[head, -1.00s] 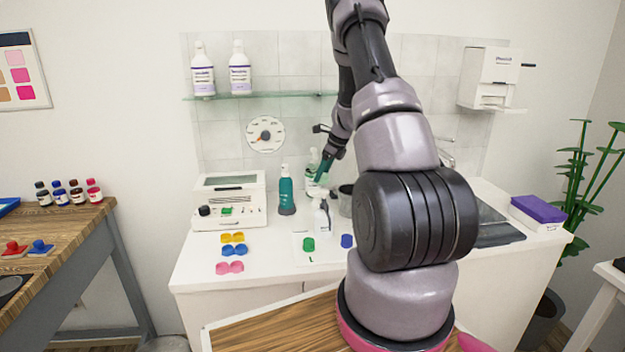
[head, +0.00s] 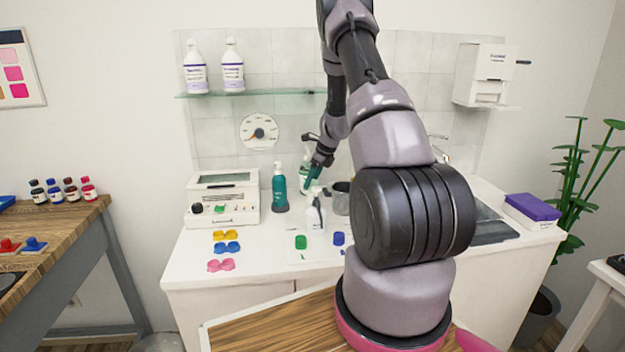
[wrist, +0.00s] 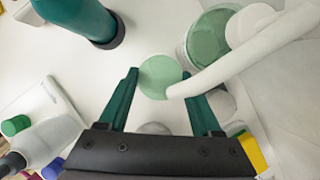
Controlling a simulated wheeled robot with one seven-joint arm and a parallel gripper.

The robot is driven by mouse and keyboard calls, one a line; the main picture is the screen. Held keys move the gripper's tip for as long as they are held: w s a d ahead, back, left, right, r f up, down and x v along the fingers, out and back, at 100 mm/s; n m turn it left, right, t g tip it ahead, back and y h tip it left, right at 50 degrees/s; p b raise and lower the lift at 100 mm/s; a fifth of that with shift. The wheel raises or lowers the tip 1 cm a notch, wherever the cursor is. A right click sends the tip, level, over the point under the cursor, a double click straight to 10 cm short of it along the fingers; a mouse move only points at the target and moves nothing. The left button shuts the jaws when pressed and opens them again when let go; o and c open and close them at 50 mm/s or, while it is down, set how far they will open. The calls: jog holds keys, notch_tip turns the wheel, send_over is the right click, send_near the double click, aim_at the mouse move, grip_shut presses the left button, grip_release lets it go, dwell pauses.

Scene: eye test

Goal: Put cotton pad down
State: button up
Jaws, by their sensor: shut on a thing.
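My gripper (wrist: 160,78) points down over the white counter, its two teal fingers closed on the edges of a pale green round cotton pad (wrist: 160,77). The white spout of a pump bottle (wrist: 205,40) crosses in front of the pad's right edge in the wrist view; I cannot tell whether they touch. In the head view my gripper (head: 308,186) is between the teal bottle (head: 279,190) and the grey cup (head: 341,198), near the pump bottle (head: 305,172). The pad cannot be made out there.
A dark-topped spray bottle (head: 315,213) stands close in front. A white device (head: 223,200) and coloured lens-case-like pairs are left. Counter (head: 190,270) front left is clear.

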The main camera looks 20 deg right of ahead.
jog(key=shift+f, duration=0.15)
jog(key=o, duration=1.2)
jog(key=shift+r, duration=0.35)
jog(key=v, duration=1.2)
jog(key=s+a+r+n+t, duration=0.1)
jog(key=s+a+r+n, duration=0.5)
jog(key=r, duration=0.4)
jog(key=s+a+r+n, duration=0.5)
jog(key=a+r, duration=0.2)
jog(key=r, duration=0.2)
jog(key=s+a+r+n+t, duration=0.1)
jog(key=s+a+r+n, duration=0.1)
jog(key=s, duration=0.5)
jog(key=s+a+r+n, duration=0.2)
jog(key=s+a+n, duration=0.1)
jog(key=s+n, duration=0.4)
jog(key=s+a+r+n+t, duration=0.1)
jog(key=s+a+r+n, duration=0.1)
jog(key=s, duration=0.6)
jog(key=a+n, duration=0.1)
jog(key=n, duration=0.1)
jog(key=shift+s+a+r+n+t+h, duration=0.15)
jog(key=shift+a+r+n+t+h, duration=0.15)
jog(key=shift+r+n+h, duration=0.1)
